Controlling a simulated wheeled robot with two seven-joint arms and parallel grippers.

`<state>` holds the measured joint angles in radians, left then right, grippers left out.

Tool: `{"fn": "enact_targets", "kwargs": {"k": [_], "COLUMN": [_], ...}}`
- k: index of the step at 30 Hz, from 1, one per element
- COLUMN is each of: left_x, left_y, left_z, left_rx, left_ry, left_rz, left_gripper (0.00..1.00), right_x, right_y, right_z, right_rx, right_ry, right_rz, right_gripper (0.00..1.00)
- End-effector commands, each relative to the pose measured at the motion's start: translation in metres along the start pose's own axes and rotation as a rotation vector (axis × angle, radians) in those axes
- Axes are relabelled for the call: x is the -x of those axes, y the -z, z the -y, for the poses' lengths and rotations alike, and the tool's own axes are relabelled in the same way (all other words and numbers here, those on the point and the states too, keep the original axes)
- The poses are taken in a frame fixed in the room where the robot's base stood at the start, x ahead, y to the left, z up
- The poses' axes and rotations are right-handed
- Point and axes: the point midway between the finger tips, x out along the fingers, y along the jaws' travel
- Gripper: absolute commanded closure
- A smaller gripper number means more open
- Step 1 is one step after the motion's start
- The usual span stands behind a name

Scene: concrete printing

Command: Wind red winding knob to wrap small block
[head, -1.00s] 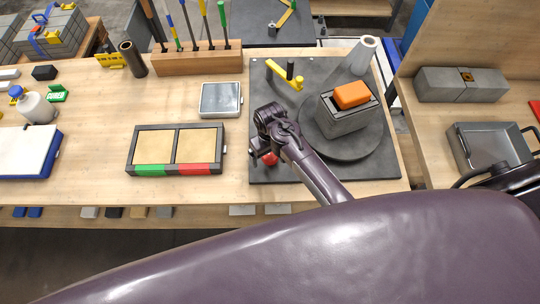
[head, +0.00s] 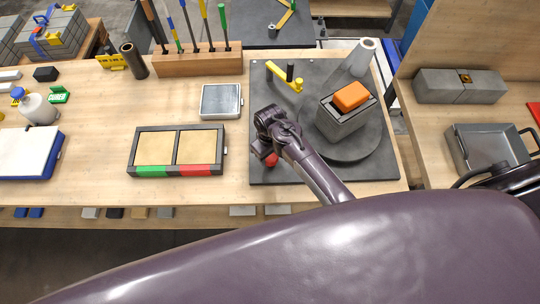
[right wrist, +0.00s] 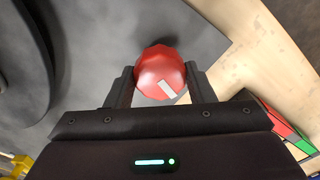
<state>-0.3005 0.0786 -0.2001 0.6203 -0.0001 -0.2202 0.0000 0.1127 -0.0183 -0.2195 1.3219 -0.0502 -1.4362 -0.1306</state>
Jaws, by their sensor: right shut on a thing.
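The red winding knob (right wrist: 161,73) sits between the two fingers of my right gripper (right wrist: 160,86) in the right wrist view, with a pale mark on its face. In the head view the knob (head: 271,160) shows partly below the right gripper (head: 266,140), at the left front of the dark base plate (head: 318,72). The small grey block (head: 341,122) stands on the round turntable (head: 362,149), with an orange piece (head: 351,96) on top. A white film roll (head: 364,56) stands upright behind the block. My left gripper does not show.
A yellow crank arm with a black grip (head: 284,76) is at the plate's back left. A framed two-panel tray (head: 176,150) and a small grey scale (head: 221,101) lie to the left.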

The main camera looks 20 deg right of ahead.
Motion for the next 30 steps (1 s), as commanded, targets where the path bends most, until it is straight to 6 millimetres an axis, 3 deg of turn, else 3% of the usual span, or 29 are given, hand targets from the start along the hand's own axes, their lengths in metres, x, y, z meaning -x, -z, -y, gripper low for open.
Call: {"fn": "enact_targets", "kwargs": {"k": [6, 16, 24, 30], "left_x": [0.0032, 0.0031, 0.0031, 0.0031], "left_y": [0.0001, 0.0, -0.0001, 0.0], "left_z": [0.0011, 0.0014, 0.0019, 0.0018], "left_rx": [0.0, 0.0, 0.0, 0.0], "left_ry": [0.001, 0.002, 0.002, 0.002], "left_rz": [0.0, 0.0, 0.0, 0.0], "left_gripper": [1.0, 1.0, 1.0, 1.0], "right_x": [0.0003, 0.0002, -0.0002, -0.0003], "right_y": [0.0003, 0.0004, -0.0001, -0.0002], "right_z": [-0.0002, -0.0002, -0.0002, 0.0003], "right_rx": [0.27, 0.318, 0.71, 0.727], "right_ry": [-0.001, -0.001, -0.001, 0.0], "right_rz": [0.0, -0.001, 0.001, 0.0], "right_gripper": [0.74, 0.75, 0.74, 0.74]}}
